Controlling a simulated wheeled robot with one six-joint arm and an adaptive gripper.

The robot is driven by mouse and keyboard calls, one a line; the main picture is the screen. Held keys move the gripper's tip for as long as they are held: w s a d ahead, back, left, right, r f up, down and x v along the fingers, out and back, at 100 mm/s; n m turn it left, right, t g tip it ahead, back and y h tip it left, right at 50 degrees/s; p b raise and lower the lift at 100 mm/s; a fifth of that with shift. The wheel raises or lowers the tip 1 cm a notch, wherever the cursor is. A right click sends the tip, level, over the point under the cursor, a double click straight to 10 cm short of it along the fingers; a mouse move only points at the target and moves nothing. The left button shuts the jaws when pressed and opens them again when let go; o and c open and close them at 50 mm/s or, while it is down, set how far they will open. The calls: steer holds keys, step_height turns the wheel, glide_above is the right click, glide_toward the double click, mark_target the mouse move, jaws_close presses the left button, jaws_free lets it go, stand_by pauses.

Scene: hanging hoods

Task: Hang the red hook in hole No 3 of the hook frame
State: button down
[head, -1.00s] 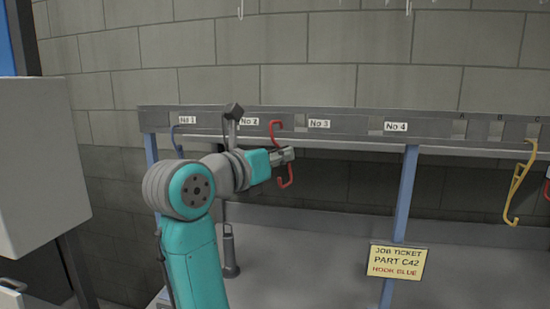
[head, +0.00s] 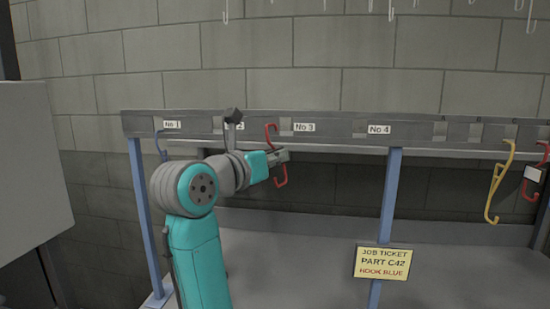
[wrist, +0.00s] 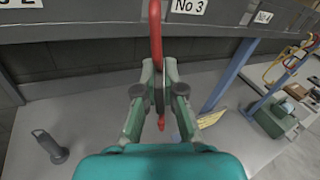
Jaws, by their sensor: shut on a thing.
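My gripper (head: 281,156) is shut on the middle of the red hook (head: 270,138) and holds it upright. The hook's upper curve overlaps the rail of the hook frame (head: 345,140) just left of the label No 3 (head: 304,128). A pale square (head: 285,127), perhaps hole No 3, lies between hook and label. I cannot tell whether the hook touches the rail. In the wrist view the red hook (wrist: 155,35) rises between the fingers (wrist: 158,78), left of the No 3 label (wrist: 188,6). Its upper end is cut off there.
A blue hook (head: 160,146) hangs near No 1. A yellow hook (head: 498,182) and another red hook (head: 535,172) hang at the right. A job ticket (head: 382,263) on a blue post reads PART C42, HOOK BLUE. A dark upright object (wrist: 48,146) stands on the surface below.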

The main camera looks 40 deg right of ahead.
steer(key=shift+d, duration=0.4)
stand_by(0.3)
steer(key=shift+x, duration=1)
steer(key=shift+w+d, duration=0.1)
steer(key=shift+d, duration=0.05)
steer(key=shift+x, duration=1.3)
steer(key=shift+f, duration=1.3)
steer(key=c, duration=1.2)
jaws_free()
